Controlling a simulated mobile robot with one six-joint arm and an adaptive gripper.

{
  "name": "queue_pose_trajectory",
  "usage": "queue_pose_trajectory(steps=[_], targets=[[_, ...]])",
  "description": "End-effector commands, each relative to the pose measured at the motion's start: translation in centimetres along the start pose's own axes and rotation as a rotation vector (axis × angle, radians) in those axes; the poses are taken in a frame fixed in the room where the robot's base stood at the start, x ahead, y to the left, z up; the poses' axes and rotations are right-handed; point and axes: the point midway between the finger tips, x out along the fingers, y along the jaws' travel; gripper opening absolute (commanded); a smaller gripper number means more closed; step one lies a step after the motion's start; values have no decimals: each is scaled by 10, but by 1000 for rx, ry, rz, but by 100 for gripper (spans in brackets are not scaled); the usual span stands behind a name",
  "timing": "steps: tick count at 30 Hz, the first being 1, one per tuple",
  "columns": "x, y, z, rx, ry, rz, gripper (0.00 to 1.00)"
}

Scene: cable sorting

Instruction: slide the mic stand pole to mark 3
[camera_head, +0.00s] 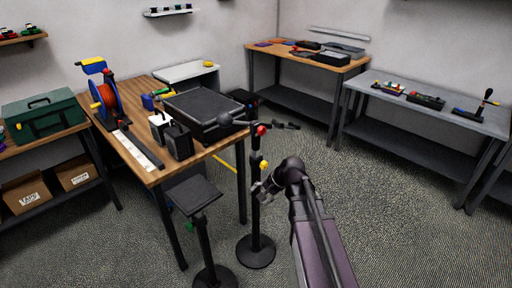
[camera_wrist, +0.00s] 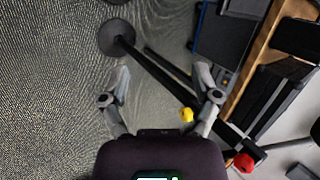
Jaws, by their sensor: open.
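The black mic stand stands on a round base (camera_head: 256,251) beside the wooden table. Its upright pole (camera_head: 255,212) carries a yellow knob (camera_head: 264,165) partway up and a red knob (camera_head: 261,130) near the top, where a boom sticks out. In the wrist view the pole (camera_wrist: 150,62) runs diagonally from the base (camera_wrist: 115,38) past the yellow knob (camera_wrist: 186,115) to the red knob (camera_wrist: 244,162). My gripper (camera_head: 262,190) is beside the pole, below the yellow knob. In the wrist view its fingers (camera_wrist: 160,76) are apart and empty, with the pole crossing the view between them. I cannot make out numbered marks.
A second stand with a flat black top (camera_head: 192,195) is close left of the mic stand. The wooden table (camera_head: 160,175) holds a black case (camera_head: 203,108), speakers and a cable reel (camera_head: 105,95). Carpet at right (camera_head: 400,225) is clear.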

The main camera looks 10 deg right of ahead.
Motion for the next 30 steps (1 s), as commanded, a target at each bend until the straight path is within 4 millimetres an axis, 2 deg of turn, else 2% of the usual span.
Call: queue_pose_trajectory(steps=[1, 7, 12, 18, 24, 30], targets=[[15, -5, -20, 94, -3, -73, 80], [27, -37, -74, 488, -66, -365, 80], [24, -55, -128, 830, -175, -603, 80], [8, -64, -189, 1186, -355, -840, 80], [-7, -63, -226, 1397, -502, -975, 80], [-13, -63, -236, 1459, -553, -1013, 80]])
